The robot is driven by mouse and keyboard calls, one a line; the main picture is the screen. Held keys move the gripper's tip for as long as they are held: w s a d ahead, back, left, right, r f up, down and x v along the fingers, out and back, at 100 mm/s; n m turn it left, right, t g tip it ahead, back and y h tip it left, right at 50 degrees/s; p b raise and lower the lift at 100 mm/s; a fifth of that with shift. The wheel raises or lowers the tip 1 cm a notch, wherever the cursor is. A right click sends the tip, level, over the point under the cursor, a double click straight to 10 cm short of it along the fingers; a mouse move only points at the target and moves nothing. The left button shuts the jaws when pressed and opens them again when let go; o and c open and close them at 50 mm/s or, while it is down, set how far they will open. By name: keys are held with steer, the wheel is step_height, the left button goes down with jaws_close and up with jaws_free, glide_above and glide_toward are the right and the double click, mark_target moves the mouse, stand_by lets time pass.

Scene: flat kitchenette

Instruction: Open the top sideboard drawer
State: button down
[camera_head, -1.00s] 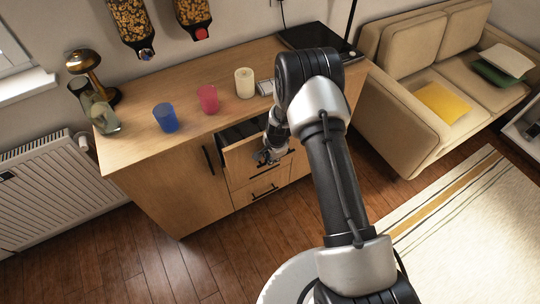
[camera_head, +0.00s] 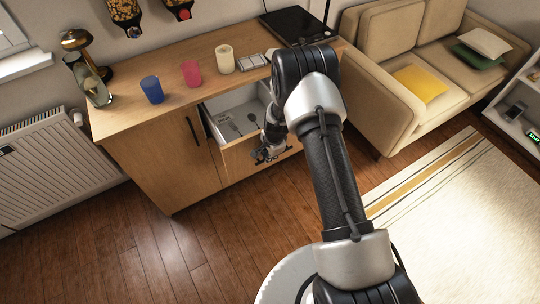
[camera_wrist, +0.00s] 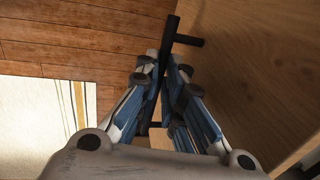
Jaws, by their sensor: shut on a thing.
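The top sideboard drawer (camera_head: 236,153) stands well out from the wooden sideboard (camera_head: 165,165), its white inside showing. Dark cutlery-like items (camera_head: 233,124) lie in it. My gripper (camera_head: 266,157) is at the drawer's front, partly hidden by my arm in the head view. In the wrist view my gripper (camera_wrist: 163,75) is shut around the black bar handle (camera_wrist: 167,45), with the wooden drawer front (camera_wrist: 235,70) to the right. The drawer's right end is hidden behind my arm.
On the sideboard top stand a blue cup (camera_head: 152,89), a pink cup (camera_head: 191,73), a cream candle (camera_head: 224,58) and a glass vase (camera_head: 97,91). A beige sofa (camera_head: 390,95) is at the right. Wooden floor (camera_head: 190,240) in front is clear.

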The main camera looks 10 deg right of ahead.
steer(key=c, duration=1.7)
jaws_free()
steer(key=r, duration=0.4)
steer(key=s+r, duration=0.1)
steer(key=r, duration=0.2)
steer(key=s+r, duration=0.1)
steer(key=r, duration=0.3)
steer(key=shift+s+d+r, duration=0.1)
steer(key=shift+d+r, duration=0.25)
